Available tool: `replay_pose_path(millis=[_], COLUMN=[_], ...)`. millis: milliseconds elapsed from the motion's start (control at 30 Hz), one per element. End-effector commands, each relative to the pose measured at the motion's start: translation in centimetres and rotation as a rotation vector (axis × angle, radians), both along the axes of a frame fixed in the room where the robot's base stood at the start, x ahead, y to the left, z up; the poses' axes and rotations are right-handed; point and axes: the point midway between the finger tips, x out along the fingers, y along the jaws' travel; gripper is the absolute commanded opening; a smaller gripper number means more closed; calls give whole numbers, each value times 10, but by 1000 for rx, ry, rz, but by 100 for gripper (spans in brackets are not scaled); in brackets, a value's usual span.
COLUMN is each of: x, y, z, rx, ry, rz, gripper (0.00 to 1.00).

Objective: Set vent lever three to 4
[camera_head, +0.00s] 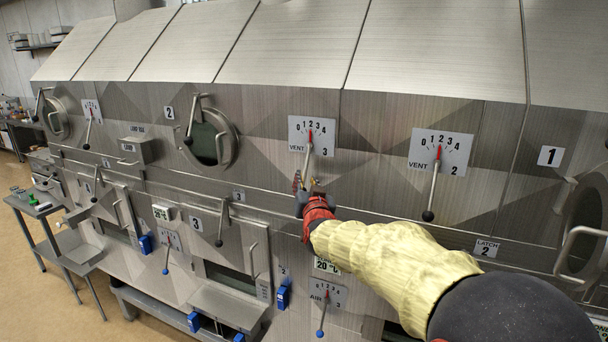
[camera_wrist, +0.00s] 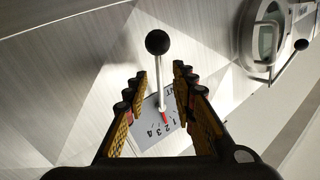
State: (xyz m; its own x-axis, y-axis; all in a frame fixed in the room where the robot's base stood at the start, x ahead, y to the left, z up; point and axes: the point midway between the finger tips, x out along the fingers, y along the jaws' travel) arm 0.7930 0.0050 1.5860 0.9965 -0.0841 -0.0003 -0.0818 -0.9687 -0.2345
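A white vent plate (camera_head: 313,135) with a scale from 0 to 4 is on the hood's front in the head view. In the wrist view, the plate (camera_wrist: 150,137) is upside down, and the lever's rod (camera_wrist: 161,80) ends in a black ball knob (camera_wrist: 158,42). My gripper (camera_head: 301,183) is at the lever's lower end. In the wrist view my gripper (camera_wrist: 158,85) is open, its fingers on either side of the rod with gaps to it.
The vent 2 plate and lever (camera_head: 433,185) are to the right. A round hatch (camera_head: 212,143) is to the left, with another round door (camera_head: 585,225) at far right. Below is a smaller air 3 lever (camera_head: 322,315).

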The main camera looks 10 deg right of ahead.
Motion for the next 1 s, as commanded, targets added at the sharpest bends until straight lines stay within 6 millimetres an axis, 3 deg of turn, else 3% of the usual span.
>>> replay_pose_path(millis=[200, 400, 733, 1000], x=[29, 43, 46, 46], y=[-2, -4, -4, -4], z=[2, 1, 1, 1], rx=[0, 0, 0, 0], ry=[0, 0, 0, 0], rz=[0, 1, 0, 0], gripper=[26, 26, 26, 11])
